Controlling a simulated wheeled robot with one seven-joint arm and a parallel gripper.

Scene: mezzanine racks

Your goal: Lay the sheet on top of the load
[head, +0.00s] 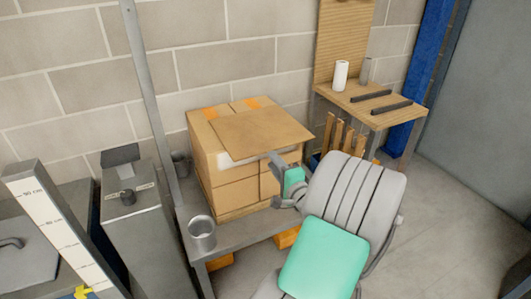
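The load is a block of brown cartons (235,191) stacked on a grey bench, with orange tape on top. The sheet, a flat brown board (262,132), lies over the top of the load. It sits turned and shifted toward the front right, leaving the back-left carton tops bare. A pale band shows under its front edge. My gripper (274,181) is at the front right of the load, just below the sheet's front edge. Its two fingers look spread, with nothing seen between them. Whether a finger touches the load is unclear.
A metal cup (202,234) stands on the bench's front-left corner, beside a grey post (147,100). A wooden shelf (372,101) at the right holds a white roll (341,75), a grey cylinder and two dark bars. A grey cabinet (147,230) stands left. Floor is open at right.

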